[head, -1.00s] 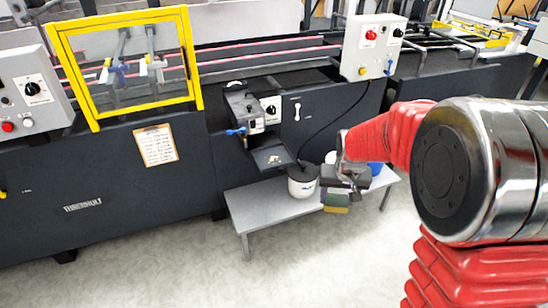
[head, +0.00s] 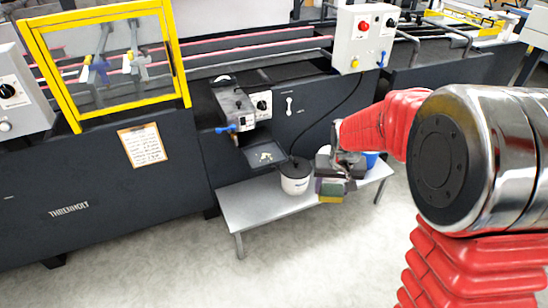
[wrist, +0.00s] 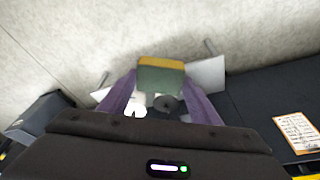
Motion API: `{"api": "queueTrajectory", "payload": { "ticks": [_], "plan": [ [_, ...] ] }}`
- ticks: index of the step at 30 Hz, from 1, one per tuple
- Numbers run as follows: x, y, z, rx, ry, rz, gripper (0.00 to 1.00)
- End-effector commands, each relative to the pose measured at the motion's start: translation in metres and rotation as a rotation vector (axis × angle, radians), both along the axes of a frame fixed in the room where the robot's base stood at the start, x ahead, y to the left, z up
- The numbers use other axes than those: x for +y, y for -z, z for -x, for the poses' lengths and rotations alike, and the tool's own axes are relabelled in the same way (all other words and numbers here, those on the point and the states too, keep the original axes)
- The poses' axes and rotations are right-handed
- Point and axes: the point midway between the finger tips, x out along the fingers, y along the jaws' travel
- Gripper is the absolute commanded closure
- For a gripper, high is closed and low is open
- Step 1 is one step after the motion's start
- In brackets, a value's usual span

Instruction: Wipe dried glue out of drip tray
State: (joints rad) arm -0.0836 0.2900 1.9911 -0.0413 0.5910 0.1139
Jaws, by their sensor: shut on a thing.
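A yellow sponge with a green scouring face (head: 332,188) is between the purple fingers of my gripper (head: 333,184). In the wrist view the sponge (wrist: 161,76) sits across the fingertips, and my gripper (wrist: 161,84) is shut on it. The drip tray (head: 265,155) is a dark, shallow tray under the glue unit, with pale specks on its surface, probably dried glue. My gripper is to the right of the tray, apart from it, above the low bench's right part.
A white pot with a dark lid (head: 295,177) stands on the grey bench (head: 250,207), between tray and gripper. A blue container (head: 371,160) is behind my gripper. The glue unit (head: 233,105) with a blue lever overhangs the tray. Open floor lies in front.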

Motion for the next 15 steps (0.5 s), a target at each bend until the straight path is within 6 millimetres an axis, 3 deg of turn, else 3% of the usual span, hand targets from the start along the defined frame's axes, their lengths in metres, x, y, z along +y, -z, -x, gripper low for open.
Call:
{"api": "queueTrajectory", "payload": {
  "ticks": [8, 15],
  "plan": [
    [-0.001, 0.0, 0.0, 0.0, -0.002, 0.0, 0.61],
    [-0.034, 0.0, 0.0, 0.0, 0.004, 0.0, 0.61]
  ]
}}
